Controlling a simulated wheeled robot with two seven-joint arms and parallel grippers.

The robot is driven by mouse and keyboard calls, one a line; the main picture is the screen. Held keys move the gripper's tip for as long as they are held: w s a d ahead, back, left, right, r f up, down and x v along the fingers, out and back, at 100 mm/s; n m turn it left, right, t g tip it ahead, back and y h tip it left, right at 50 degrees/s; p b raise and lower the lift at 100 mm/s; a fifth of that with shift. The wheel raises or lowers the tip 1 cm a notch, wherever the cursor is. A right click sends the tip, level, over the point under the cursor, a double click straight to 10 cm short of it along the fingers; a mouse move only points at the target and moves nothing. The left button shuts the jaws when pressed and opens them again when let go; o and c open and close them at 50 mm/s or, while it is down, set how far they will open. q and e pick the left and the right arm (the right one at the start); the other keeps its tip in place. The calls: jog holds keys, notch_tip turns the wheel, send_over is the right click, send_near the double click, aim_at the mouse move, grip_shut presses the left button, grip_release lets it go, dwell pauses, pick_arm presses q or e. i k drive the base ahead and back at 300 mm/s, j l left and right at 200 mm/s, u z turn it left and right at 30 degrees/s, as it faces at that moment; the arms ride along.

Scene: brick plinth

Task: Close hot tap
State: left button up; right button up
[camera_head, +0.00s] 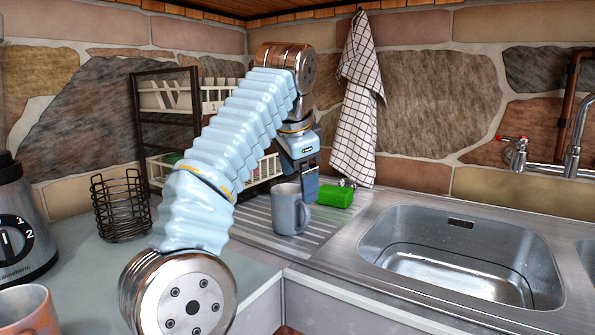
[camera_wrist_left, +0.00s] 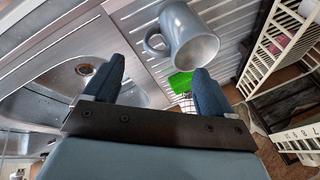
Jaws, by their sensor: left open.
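A tap with a red-tipped handle (camera_head: 514,138) sticks out from the stone wall at the far right in the head view. A copper pipe and a curved metal spout (camera_head: 580,110) stand beside it. Whether the tap is on or off cannot be told. My left gripper (camera_head: 306,185) points down over the draining board, behind a grey mug, far to the left of the tap. In the left wrist view its two blue fingers (camera_wrist_left: 158,66) are spread apart with nothing gripped. My right gripper is not in view.
The grey mug (camera_head: 290,210) stands on the ribbed draining board, near a green sponge (camera_head: 335,195). A metal sink (camera_head: 460,255) lies between the mug and the tap. A checked towel (camera_head: 357,105) hangs on the wall. A dish rack (camera_head: 165,125) and a wire basket (camera_head: 122,207) stand at left.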

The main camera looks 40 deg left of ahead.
aim_at(522, 143)
jog(key=i+l+z, duration=0.25)
jog(key=z, duration=0.15)
jog(key=i+l+z, duration=0.15)
jog(key=i+z, duration=0.2)
